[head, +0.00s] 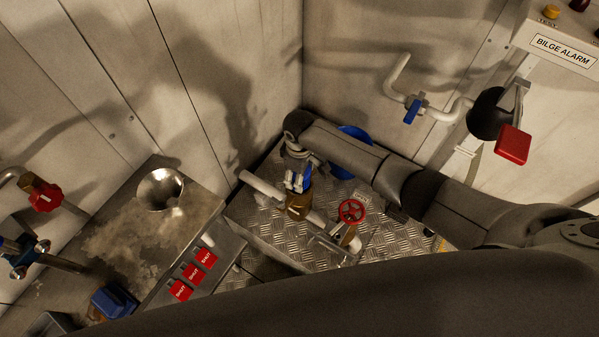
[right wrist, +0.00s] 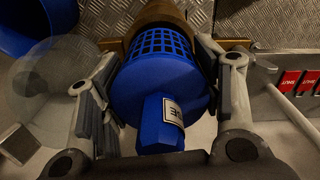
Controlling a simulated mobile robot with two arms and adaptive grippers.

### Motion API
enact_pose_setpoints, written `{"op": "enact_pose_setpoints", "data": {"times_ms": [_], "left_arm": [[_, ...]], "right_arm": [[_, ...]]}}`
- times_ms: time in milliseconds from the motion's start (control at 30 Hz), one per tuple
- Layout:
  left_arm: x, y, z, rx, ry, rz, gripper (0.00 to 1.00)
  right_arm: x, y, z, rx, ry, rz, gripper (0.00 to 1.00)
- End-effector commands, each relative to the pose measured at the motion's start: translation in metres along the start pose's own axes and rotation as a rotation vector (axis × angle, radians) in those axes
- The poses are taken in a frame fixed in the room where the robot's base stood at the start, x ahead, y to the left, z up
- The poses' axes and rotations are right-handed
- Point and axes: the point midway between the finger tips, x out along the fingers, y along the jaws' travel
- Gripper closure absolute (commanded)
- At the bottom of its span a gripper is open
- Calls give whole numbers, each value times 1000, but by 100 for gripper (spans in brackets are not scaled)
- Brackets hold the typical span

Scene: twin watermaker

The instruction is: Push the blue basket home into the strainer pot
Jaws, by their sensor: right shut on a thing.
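The blue basket (right wrist: 165,75) has a grid-walled body and a thick blue grip with a white label. In the right wrist view its far end is at the mouth of the brown strainer pot (right wrist: 152,14), and part of the grid shows outside the pot. My right gripper (right wrist: 162,100) is shut on the basket, with a finger on each side. In the head view the right gripper (head: 297,181) is just above the pot (head: 298,206), with a little blue of the basket between them. The basket's depth inside the pot is hidden. My left gripper is not in view.
A red handwheel (head: 351,211) and pipe stand right of the pot. A blue round container (head: 354,134) is behind my right arm. A steel counter with a funnel (head: 160,189) and red tags (head: 194,274) lies left. A clear dome (right wrist: 45,75) shows beside the left finger.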

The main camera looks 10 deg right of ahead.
Motion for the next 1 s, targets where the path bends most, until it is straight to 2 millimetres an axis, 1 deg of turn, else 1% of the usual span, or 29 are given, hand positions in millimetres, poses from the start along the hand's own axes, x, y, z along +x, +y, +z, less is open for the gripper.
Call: {"op": "enact_pose_setpoints", "data": {"times_ms": [100,567,833,1000], "left_arm": [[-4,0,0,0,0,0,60],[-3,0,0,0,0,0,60],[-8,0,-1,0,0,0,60],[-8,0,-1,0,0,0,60]], "right_arm": [[-1,0,0,0,1,0,58],[0,0,0,0,0,0,58],[-1,0,0,1,0,0,58],[0,0,0,0,0,0,58]]}}
